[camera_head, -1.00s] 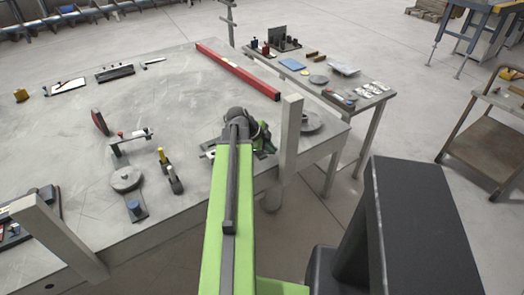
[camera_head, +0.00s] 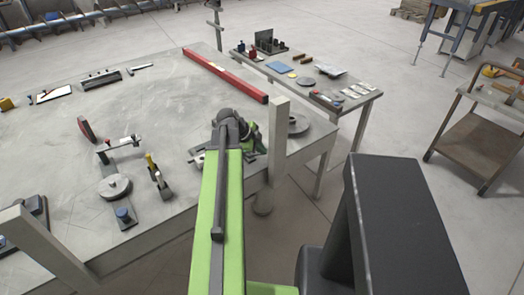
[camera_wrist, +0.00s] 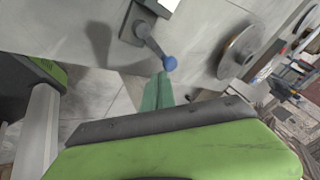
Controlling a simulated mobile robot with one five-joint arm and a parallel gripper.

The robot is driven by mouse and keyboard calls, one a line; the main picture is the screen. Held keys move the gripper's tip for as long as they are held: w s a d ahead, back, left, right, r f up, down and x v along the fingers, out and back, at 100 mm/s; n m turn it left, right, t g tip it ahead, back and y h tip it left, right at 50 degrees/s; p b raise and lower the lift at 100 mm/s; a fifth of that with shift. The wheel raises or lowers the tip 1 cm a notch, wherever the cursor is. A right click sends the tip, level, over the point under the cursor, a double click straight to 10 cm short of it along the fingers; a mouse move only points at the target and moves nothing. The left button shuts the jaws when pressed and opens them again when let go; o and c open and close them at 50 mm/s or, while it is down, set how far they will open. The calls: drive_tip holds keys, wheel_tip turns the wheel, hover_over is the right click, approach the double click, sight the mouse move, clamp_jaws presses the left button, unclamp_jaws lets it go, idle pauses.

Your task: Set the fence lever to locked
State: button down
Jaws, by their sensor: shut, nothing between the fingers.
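In the wrist view a short grey lever with a blue ball knob (camera_wrist: 170,63) stands out from a dark grey base plate (camera_wrist: 136,24) on the pale table. I take it to be the fence lever; no label is readable. My gripper (camera_wrist: 162,78) shows as narrow green shut fingers, with the tips just below the knob; whether they touch it I cannot tell. Nothing is between the fingers. In the head view my gripper (camera_head: 228,125) is over the table's near right part, and my arm hides most of the lever there.
A round grey disc (camera_wrist: 238,50) stands right of the lever; it also shows in the head view (camera_head: 297,124). A square upright post (camera_head: 276,135) rises at the table's near edge. A red bar (camera_head: 225,75) lies farther back. The table's middle is mostly clear.

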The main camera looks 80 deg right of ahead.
drive_tip(key=p+v, duration=1.4)
drive_tip(key=v, duration=0.3)
drive_tip(key=shift+r, duration=0.2)
drive_tip(key=shift+a, duration=0.15)
